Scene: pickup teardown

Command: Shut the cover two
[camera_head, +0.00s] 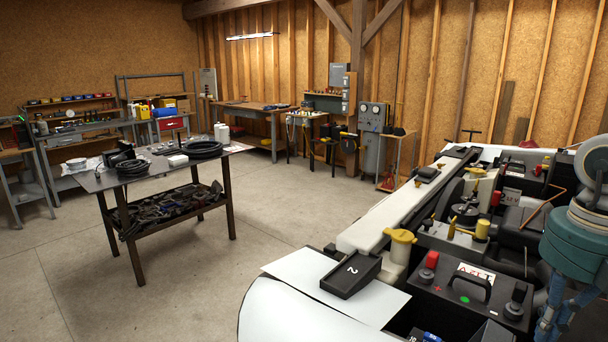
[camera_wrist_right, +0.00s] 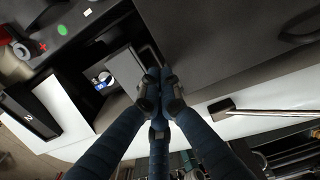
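A black piece with a white "2" (camera_head: 352,274) lies on the pale sheet at the front edge of the pickup's engine bay; it also shows at the left of the right wrist view (camera_wrist_right: 32,112). Beside it is an open dark compartment with a blue item inside (camera_wrist_right: 103,80). A raised dark flap (camera_wrist_right: 127,70) stands at its side, and its top shows at the bottom of the head view (camera_head: 490,334). My right gripper (camera_wrist_right: 158,82) has its blue fingers drawn together beside this flap; I cannot tell whether they touch it. My left gripper is out of view.
A black battery box (camera_head: 470,289) with a red cap and a handle lies behind the compartment. A yellow-capped reservoir (camera_head: 400,243) stands near it. A dark work table (camera_head: 165,168) with hoses stands at the left, with bare concrete floor between.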

